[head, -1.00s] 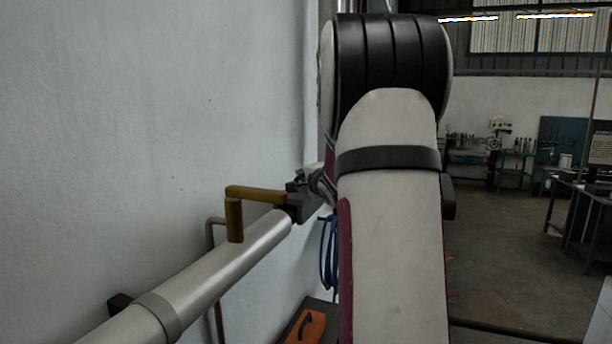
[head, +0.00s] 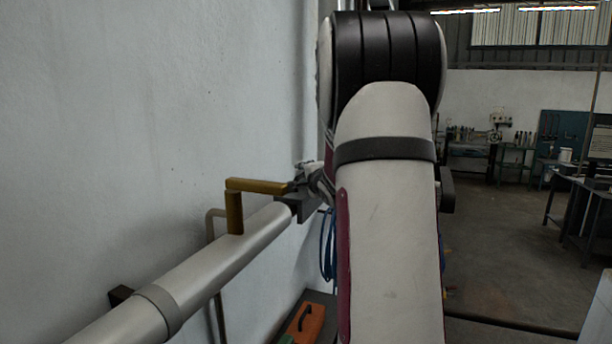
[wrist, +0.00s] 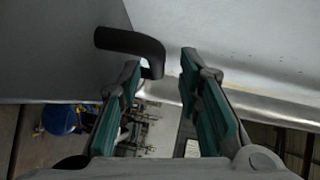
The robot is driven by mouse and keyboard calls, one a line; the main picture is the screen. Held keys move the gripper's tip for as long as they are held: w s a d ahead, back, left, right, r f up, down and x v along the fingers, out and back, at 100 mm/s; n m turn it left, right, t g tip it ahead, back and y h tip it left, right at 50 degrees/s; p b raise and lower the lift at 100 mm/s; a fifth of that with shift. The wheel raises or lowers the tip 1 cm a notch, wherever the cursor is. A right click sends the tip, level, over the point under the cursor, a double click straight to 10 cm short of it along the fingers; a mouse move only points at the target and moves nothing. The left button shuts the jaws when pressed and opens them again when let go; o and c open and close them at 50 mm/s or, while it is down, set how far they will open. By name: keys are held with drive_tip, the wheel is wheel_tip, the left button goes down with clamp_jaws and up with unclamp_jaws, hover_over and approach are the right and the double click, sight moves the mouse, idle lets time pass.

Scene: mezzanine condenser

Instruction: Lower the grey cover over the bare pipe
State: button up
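In the head view a bare silvery pipe (head: 215,268) runs along the wall, with an ochre L-shaped bar (head: 258,186) standing up at its far part. A dark grey piece (head: 305,208), perhaps part of the cover, shows by the pipe's far end. My gripper (head: 300,176) is small there, near the bar's far end and partly hidden by my arm. In the wrist view my gripper (wrist: 160,60) is open, its teal-padded fingers apart. A black bent handle (wrist: 130,40) lies ahead, its end between or just beyond the fingertips. A dark grey panel (wrist: 60,50) fills the upper left.
The white wall (head: 150,120) is close on the left. An orange toolbox (head: 305,324) lies low, below the pipe. Blue hose (head: 327,245) hangs behind my arm. Workbenches (head: 480,155) stand far right, with open floor (head: 510,260) before them.

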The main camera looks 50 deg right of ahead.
drive_tip(key=shift+f, duration=0.1)
drive_tip(key=v, duration=1.2)
idle(0.5)
